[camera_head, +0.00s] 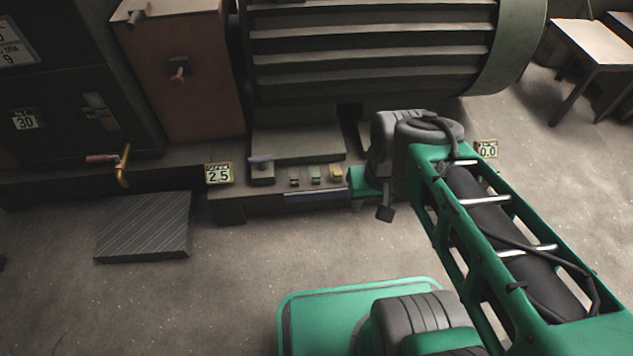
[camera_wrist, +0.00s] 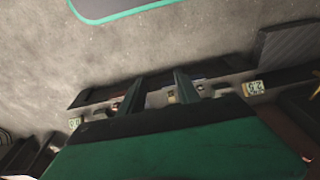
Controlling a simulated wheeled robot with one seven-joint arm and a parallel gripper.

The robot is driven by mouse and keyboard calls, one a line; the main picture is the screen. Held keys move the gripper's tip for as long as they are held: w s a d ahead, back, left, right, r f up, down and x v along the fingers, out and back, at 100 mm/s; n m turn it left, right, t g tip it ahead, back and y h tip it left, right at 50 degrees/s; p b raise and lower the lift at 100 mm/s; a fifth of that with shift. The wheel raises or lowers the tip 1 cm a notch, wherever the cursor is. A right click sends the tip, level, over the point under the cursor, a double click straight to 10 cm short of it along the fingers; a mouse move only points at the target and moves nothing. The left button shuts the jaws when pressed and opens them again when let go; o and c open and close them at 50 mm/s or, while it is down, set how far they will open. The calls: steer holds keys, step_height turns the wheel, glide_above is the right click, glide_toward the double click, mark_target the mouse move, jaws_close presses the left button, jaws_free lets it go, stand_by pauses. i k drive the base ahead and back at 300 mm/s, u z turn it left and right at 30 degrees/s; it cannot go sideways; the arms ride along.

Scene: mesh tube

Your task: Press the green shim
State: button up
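A small green shim (camera_head: 316,179) sits on the low ledge under the big ribbed machine, in the middle of a short row. A dark shim (camera_head: 294,181) is left of it and a yellow shim (camera_head: 336,173) is right of it. My gripper's green body (camera_head: 364,182) is just right of the row in the head view; its fingertips are hard to make out there. In the wrist view my gripper (camera_wrist: 157,84) has two dark fingers standing apart with a gap between them. Small pale pieces (camera_wrist: 172,97) show beyond the gap, too blurred to tell which shim is which.
A block with a purple-grey top (camera_head: 261,170) stands left of the row. A number plate reading 2.5 (camera_head: 219,174) is on the ledge's left end. A dark striped slab (camera_head: 145,227) lies on the floor at left. The floor (camera_head: 235,285) in front is clear.

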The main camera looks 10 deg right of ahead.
mark_target(316, 179)
steer(key=k, duration=1.25)
steer(key=u, duration=0.95)
steer(key=i, duration=1.7)
steer(key=z, duration=0.4)
